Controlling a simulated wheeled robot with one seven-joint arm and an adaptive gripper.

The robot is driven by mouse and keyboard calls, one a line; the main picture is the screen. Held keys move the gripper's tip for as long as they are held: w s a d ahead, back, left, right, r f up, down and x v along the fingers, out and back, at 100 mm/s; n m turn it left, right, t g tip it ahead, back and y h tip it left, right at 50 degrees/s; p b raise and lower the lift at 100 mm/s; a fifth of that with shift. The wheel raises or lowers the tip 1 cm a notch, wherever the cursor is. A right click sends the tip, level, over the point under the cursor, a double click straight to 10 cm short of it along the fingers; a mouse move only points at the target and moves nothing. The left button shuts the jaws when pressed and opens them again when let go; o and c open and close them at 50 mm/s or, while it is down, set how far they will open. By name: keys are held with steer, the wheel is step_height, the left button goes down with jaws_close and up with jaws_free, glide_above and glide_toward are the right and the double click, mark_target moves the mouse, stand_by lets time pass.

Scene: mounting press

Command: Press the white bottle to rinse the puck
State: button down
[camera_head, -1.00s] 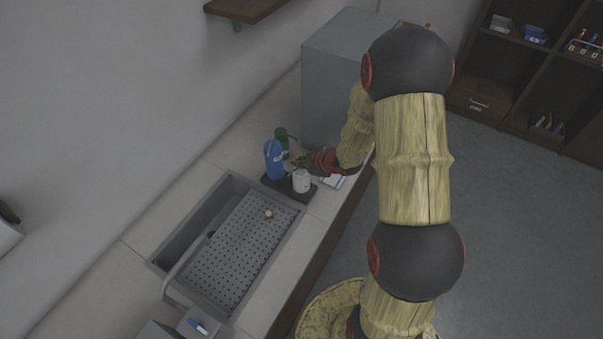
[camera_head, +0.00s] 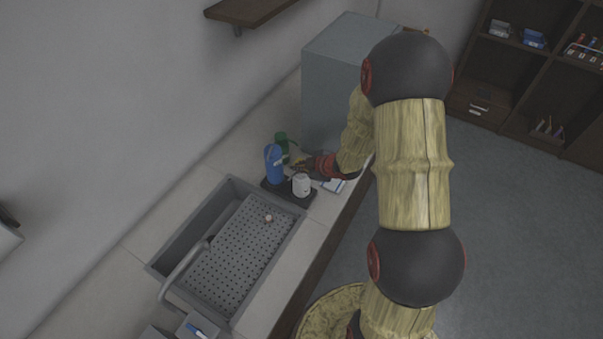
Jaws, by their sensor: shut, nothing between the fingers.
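The white bottle (camera_head: 301,185) stands on a dark tray (camera_head: 288,193) on the counter, just beyond the sink. A blue bottle (camera_head: 273,163) and a green bottle (camera_head: 281,142) stand to its left and behind it. My gripper (camera_head: 299,164) is shut with nothing in it, just above and behind the white bottle, close to the blue and green bottles. I cannot tell whether it touches any bottle. The puck (camera_head: 268,218) appears to be the small pale round piece on the perforated sink plate.
The grey sink (camera_head: 177,236) with its faucet (camera_head: 181,274) lies left of the tray. A large grey box (camera_head: 335,85) stands behind the bottles. A white-and-blue item (camera_head: 334,185) lies right of the tray. A wall shelf (camera_head: 254,10) hangs above.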

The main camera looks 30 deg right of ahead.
mark_target(300, 175)
steer(key=shift+f, duration=0.15)
stand_by(0.3)
steer(key=shift+f+b, duration=0.3)
steer(key=shift+b, duration=0.05)
steer(key=shift+f+b, duration=0.35)
steer(key=shift+f, duration=0.1)
stand_by(0.6)
steer(key=shift+r, duration=0.1)
steer(key=shift+r+p, duration=0.8)
steer(key=shift+r, duration=0.1)
step_height(300, 175, up, 5)
steer(key=p, duration=0.4)
stand_by(0.9)
